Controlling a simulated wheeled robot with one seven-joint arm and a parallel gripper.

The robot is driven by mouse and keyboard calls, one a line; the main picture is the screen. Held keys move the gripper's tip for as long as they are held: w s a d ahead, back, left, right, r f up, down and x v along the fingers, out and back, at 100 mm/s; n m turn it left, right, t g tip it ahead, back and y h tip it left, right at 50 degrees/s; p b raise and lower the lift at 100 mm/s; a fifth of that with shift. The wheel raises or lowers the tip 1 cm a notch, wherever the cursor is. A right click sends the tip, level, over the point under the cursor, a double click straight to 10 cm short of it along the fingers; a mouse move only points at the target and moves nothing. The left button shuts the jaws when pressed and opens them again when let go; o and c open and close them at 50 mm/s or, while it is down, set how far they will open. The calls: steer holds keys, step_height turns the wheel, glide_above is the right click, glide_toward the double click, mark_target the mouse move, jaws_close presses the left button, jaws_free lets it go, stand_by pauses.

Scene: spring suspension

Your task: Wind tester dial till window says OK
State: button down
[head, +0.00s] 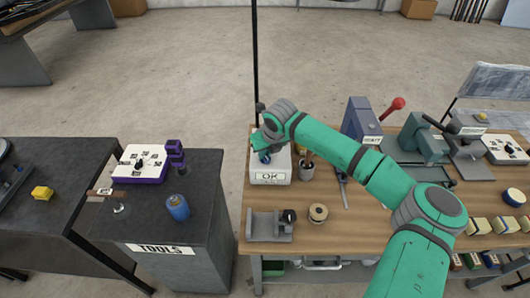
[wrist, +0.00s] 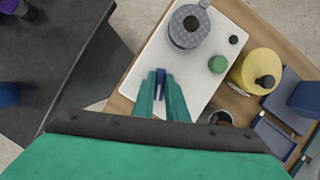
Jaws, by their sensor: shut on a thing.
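The tester is a white box (head: 281,164) at the left back of the wooden bench. Its front window (head: 270,177) reads "OK". Its white top (wrist: 211,67) fills the middle of the wrist view. My gripper (head: 264,151) is over the box, pointing down. In the wrist view my green fingers (wrist: 161,88) are closed on a small dark blue piece (wrist: 160,80), which looks like the dial's grip. The fingers hide most of the dial. A grey round part (wrist: 187,27), a green button (wrist: 217,64) and a small black knob (wrist: 234,40) are also on the top.
A cup of tools (head: 307,170) stands close right of the tester. A grey cradle (head: 265,226) and a round wooden piece (head: 318,213) lie in front. A yellow round thing (wrist: 262,68) is beside the tester. A dark tool table (head: 205,215) stands left, across a gap.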

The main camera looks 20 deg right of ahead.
steer(key=shift+r, duration=0.1)
steer(key=c, duration=1.8)
jaws_free()
steer(key=shift+o, duration=0.2)
steer(key=v, duration=1)
steer(key=shift+s+r, duration=0.2)
steer(key=shift+r, duration=0.1)
steer(key=shift+d, duration=0.1)
